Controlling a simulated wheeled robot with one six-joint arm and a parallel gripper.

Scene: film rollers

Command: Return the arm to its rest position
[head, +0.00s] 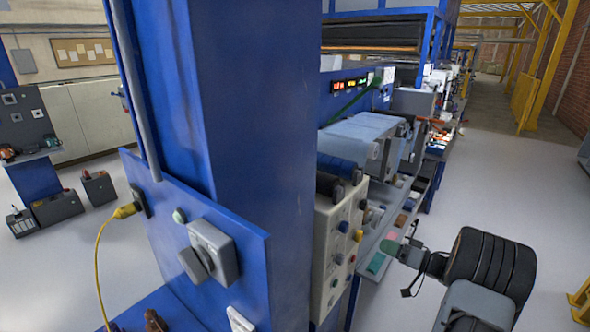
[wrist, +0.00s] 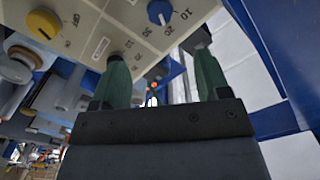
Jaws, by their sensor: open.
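My gripper (head: 391,247) shows small at the lower right of the head view, at the end of my dark arm. It is beside a cream control panel (head: 335,250) with coloured knobs. In the wrist view my gripper (wrist: 158,80) shows two green fingers standing apart, with nothing held between them. The cream panel (wrist: 105,25) fills the top of that view, close to the fingers. A blue knob (wrist: 160,12) and a yellow knob (wrist: 43,24) are on it. I cannot tell whether a finger touches the panel.
A large blue column (head: 250,130) stands close in the head view, with a blue plate bearing a grey switch (head: 212,250) and a yellow plug (head: 125,211). Rollers and a shelf of small parts lie behind the panel. The grey floor (head: 520,180) at right is clear.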

